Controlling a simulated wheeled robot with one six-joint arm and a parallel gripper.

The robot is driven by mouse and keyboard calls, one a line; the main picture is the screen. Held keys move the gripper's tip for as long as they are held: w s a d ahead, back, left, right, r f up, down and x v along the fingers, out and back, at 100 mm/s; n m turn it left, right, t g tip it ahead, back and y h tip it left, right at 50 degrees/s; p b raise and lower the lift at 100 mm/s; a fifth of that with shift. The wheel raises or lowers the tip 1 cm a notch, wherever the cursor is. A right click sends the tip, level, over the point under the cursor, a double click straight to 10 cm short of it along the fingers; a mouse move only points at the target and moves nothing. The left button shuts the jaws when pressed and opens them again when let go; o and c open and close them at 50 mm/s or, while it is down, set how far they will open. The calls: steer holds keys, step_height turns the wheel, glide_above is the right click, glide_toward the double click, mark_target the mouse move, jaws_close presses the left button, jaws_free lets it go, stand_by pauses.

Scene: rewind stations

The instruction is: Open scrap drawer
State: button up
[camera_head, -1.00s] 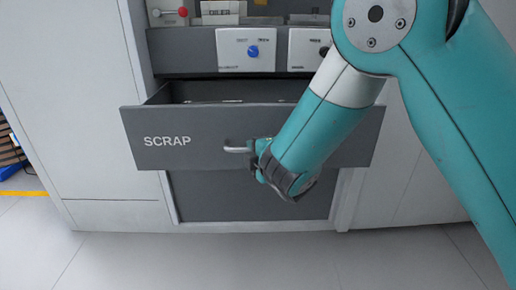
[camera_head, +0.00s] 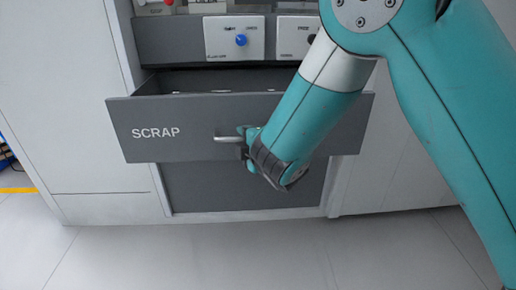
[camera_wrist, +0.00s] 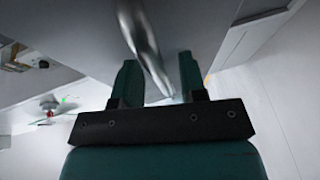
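The grey scrap drawer (camera_head: 190,125), with "SCRAP" in white letters on its front, is pulled out from the cabinet, and its dark inside shows over the top edge. Its metal handle (camera_head: 228,139) sticks out at the middle of the front; its right part is hidden by my gripper. My gripper (camera_head: 246,140) is at the handle. In the wrist view the handle bar (camera_wrist: 148,50) passes between the two teal fingers of my gripper (camera_wrist: 160,82). The fingers look apart, and I cannot tell whether they press on the bar.
Above the drawer are a white panel with a blue knob (camera_head: 241,40) and a second white panel (camera_head: 297,36) with a dark knob. White cabinet fronts flank the drawer. The pale floor (camera_head: 190,255) in front is clear.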

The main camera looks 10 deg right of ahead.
steer(key=b+v, duration=1.4)
steer(key=v, duration=0.3)
steer(key=shift+b, duration=0.3)
steer(key=shift+w+d+r, duration=0.1)
steer(key=shift+r, duration=0.05)
